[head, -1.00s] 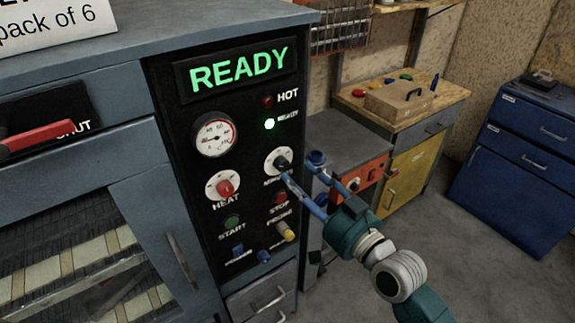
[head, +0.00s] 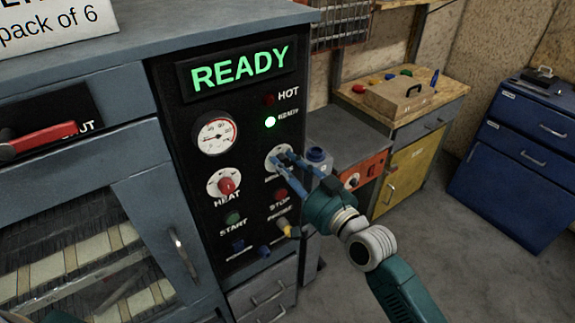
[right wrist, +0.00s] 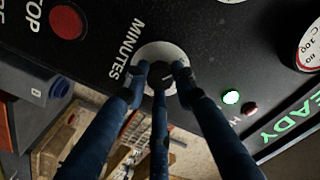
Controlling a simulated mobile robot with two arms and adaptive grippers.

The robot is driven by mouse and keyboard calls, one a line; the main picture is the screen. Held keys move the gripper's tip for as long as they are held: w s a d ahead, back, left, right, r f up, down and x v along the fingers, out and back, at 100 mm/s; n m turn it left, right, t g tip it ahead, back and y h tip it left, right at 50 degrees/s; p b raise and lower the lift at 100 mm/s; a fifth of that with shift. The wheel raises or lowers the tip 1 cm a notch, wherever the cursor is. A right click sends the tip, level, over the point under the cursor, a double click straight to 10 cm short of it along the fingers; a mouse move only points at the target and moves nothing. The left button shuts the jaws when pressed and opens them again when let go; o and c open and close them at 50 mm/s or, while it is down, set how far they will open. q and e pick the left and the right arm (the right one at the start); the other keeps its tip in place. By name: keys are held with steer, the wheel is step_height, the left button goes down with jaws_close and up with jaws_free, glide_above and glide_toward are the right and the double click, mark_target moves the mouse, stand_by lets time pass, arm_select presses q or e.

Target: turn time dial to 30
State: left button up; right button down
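The time dial, labelled MINUTES, is a round white plate (head: 271,163) with a dark knob on the black control panel, right of the gauge. My right gripper (head: 281,161) is at the dial, its blue fingers covering much of it. In the right wrist view, the white plate (right wrist: 149,50) shows behind the fingertips (right wrist: 160,74). The fingers are spread around the dark knob, with gaps between the tips; contact is not clear. The fingers hide the knob's pointer and most of the scale, so the setting cannot be read. My left gripper is not in view.
The display (head: 238,74) reads READY and a green light (head: 270,122) glows. A bench (head: 400,105) stands behind.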

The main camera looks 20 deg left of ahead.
steer(key=shift+r+m, duration=0.15)
steer(key=shift+m, duration=0.15)
steer(key=m+p, duration=0.1)
steer(key=m, duration=0.4)
steer(key=shift+w+m, duration=0.1)
steer(key=shift+m, duration=0.2)
steer(key=m+p, duration=0.1)
steer(key=m, duration=0.4)
steer(key=shift+m, duration=0.4)
steer(key=c, duration=1.5)
jaws_free()
steer(key=shift+d, duration=0.1)
steer(key=shift+o, duration=0.5)
